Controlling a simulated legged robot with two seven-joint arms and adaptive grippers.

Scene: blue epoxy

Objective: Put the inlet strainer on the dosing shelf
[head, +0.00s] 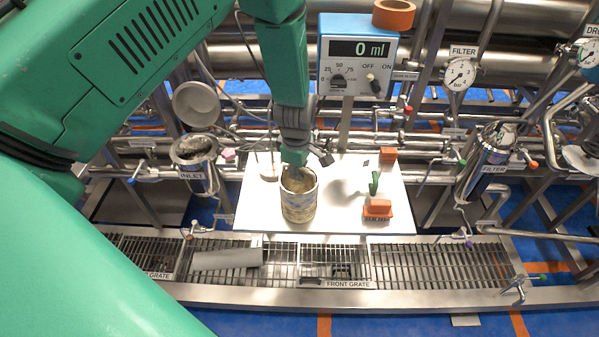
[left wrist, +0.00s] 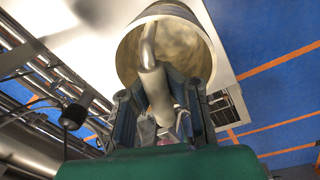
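The strainer (head: 299,196) is a stained, yellowish open-topped cylinder with a curved handle. In the head view it is upright at the front left of the white shelf (head: 330,212); I cannot tell whether it touches it. My left gripper (head: 294,158) points down into its top. In the left wrist view, the strainer's open mouth (left wrist: 195,55) and pale bent handle (left wrist: 152,75) show, and the handle runs down between the fingers (left wrist: 160,125), which look closed on it. The inlet housing (head: 197,176) stands left of the shelf, its round lid (head: 196,104) raised. My right gripper is out of view.
Two orange blocks (head: 377,208) and a small green upright piece (head: 374,183) are on the shelf's right part. A grey half-pipe piece (head: 227,259) lies on the front grate (head: 440,265). The filter housing (head: 483,165) and pipes stand right. The dosing box (head: 357,60) is behind.

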